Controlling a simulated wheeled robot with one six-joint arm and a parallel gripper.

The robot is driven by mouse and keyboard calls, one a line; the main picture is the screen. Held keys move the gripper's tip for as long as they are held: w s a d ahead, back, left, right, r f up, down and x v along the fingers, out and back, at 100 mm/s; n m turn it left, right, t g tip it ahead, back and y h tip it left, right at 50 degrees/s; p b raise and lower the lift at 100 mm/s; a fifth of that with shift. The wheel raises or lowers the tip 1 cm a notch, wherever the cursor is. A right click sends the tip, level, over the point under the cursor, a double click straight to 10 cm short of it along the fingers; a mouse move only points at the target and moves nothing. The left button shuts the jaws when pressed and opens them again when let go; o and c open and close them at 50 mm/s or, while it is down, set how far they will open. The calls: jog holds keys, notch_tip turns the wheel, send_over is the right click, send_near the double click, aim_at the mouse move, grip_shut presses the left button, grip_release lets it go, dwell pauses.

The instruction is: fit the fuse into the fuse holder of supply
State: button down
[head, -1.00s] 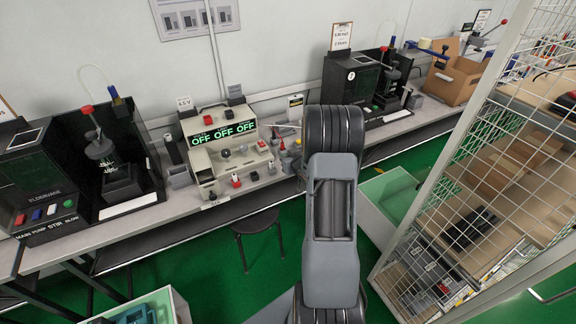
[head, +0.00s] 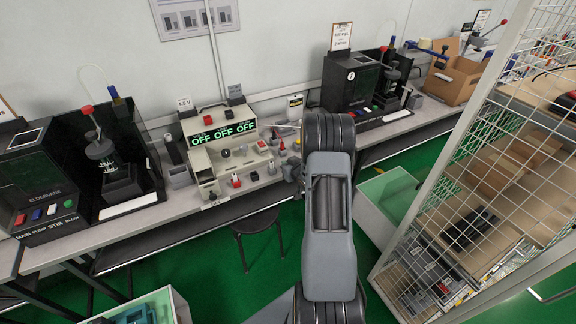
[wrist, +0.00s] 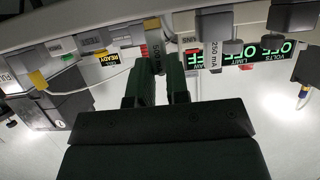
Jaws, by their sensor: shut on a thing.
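The supply (head: 222,150) is a beige bench unit with three green OFF readouts, standing on the bench left of my arm. Its readouts also show in the wrist view (wrist: 268,52), at the upper right. I cannot make out the fuse holder clearly.
Small posts and knobs (head: 282,146) crowd the supply's right side near my arm. Dark testers stand at the left (head: 112,170) and the right back (head: 352,80). A wire cage shelf (head: 470,190) rises at the right. A stool (head: 256,222) stands below the bench.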

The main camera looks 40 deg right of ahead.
jog(key=c, duration=1.1)
grip_release()
jog(key=shift+f, duration=0.1)
